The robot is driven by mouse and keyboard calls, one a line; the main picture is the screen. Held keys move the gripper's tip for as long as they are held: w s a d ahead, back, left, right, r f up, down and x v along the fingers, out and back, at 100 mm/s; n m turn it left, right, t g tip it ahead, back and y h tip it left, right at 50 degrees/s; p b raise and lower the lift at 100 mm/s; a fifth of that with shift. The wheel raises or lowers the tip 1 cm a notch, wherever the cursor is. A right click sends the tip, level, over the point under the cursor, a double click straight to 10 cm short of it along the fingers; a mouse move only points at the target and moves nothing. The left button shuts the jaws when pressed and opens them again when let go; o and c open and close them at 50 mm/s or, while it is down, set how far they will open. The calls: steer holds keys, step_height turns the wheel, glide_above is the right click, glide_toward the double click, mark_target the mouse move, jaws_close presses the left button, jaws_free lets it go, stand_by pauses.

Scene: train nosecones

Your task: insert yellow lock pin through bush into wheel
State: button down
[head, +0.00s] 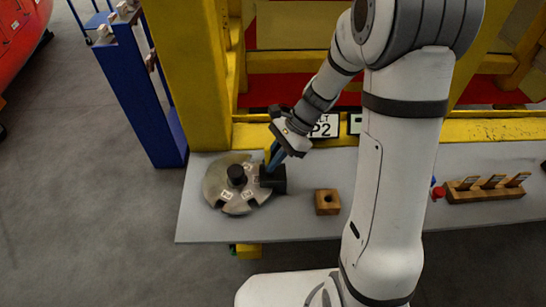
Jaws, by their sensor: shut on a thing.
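The wheel (212,184) is a round, grey metal disc with notches and small labels, lying on the grey table with a dark round hub in its middle. A black block (279,184), which looks to be the bush's holder, stands at the wheel's right edge. My gripper (271,165) points down just above this block, with blue fingers. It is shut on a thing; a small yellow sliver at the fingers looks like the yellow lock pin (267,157). The pin's lower end and the bush opening are hidden, so I cannot tell whether the pin is inside.
A small wooden block (328,203) with a hole stands right of the wheel. A wooden rack (487,191) with several dark pieces and a red knob (438,192) are at the right. A yellow frame with a P2 sign (324,126) rises behind the table (300,228). My arm hides the table's middle.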

steer(key=shift+f+b, duration=0.65)
steer(key=shift+f, duration=0.4)
steer(key=c, duration=1.3)
jaws_free()
steer(key=shift+c, duration=0.2)
steer(key=v, duration=0.8)
steer(key=shift+b, duration=0.35)
steer(key=shift+s, duration=0.1)
steer(key=s+d+r+n+t+h, duration=0.3)
steer(key=s+r+n, duration=0.1)
steer(key=s+n, duration=0.2)
steer(key=s+d+r+n+t+h, duration=0.3)
steer(key=s+d+r+n, duration=0.1)
steer(key=s+n, duration=0.3)
steer(key=shift+s+d+h, duration=0.25)
steer(key=shift+s+h, duration=0.15)
steer(key=shift+s, duration=0.6)
